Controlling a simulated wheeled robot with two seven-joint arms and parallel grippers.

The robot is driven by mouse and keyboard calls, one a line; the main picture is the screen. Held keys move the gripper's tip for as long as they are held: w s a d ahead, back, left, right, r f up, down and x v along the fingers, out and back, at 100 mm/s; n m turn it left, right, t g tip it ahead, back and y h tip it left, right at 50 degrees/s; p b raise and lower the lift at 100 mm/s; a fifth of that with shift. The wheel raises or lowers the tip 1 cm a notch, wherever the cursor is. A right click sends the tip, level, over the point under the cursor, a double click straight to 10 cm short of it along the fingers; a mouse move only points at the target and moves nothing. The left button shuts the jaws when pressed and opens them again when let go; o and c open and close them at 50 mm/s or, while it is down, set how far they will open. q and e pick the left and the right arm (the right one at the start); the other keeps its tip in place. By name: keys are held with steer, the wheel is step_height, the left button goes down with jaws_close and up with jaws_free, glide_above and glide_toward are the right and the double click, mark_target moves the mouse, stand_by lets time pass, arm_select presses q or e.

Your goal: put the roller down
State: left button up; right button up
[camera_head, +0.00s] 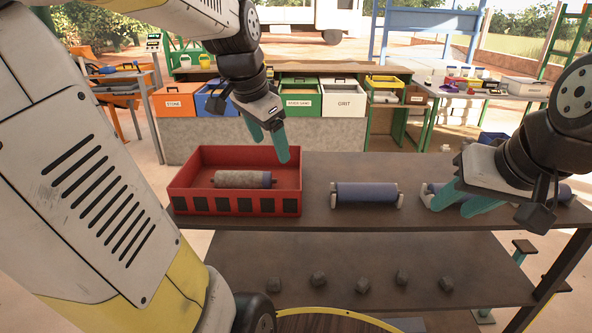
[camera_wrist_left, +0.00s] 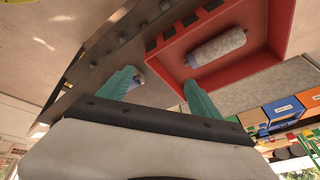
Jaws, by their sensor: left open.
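A grey roller with a bluish end (camera_head: 243,180) lies in the red tray (camera_head: 237,206) on the left of the dark bench. It also shows in the left wrist view (camera_wrist_left: 216,47), lying apart from my fingers. My left gripper (camera_head: 270,150) is open and empty, above the tray and behind the roller; its spread fingers (camera_wrist_left: 162,90) show in the wrist view. A blue roller (camera_head: 366,195) rests between pale end supports mid-bench. Another blue roller (camera_head: 564,193) at the right is partly hidden by my right gripper (camera_head: 450,209), whose fingers look apart in front of it.
The bench top (camera_head: 315,185) is clear between the tray and the middle roller. Several dark lumps (camera_head: 361,286) lie on the lower shelf (camera_head: 240,260). Labelled bins, such as the white GRIT bin (camera_head: 344,103), stand behind the bench. A side table (camera_head: 470,92) holds small items.

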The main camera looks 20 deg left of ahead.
arm_select(q)
steer(key=s+d+n, duration=0.3)
steer(key=s, duration=0.2)
steer(key=s+d+f+n+t+h, duration=0.1)
steer(key=s+d+n, duration=0.2)
steer(key=s, duration=0.3)
steer(key=shift+s+d+f+t, duration=0.15)
steer(key=shift+d+f+t, duration=0.15)
steer(key=shift+d, duration=0.15)
